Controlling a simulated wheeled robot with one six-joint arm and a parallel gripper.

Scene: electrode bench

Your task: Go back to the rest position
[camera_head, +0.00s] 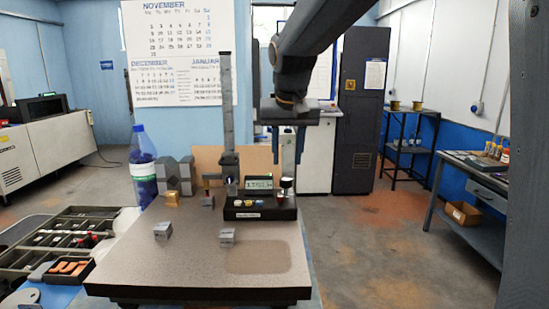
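My arm (300,45) reaches in from the top right of the head view. My gripper (287,158) points down from it, above and behind the digital gauge unit (260,203). Its two fingers stand apart, and I see nothing held between them. The granite plate (190,255) lies lower and nearer, clear of the gripper.
Grey metal blocks (163,231) (227,236) and a brass-coloured block (172,198) sit on the plate. A tall column (227,105) rises left of the gripper. A blue bottle (142,170) and parts trays (60,240) are at left.

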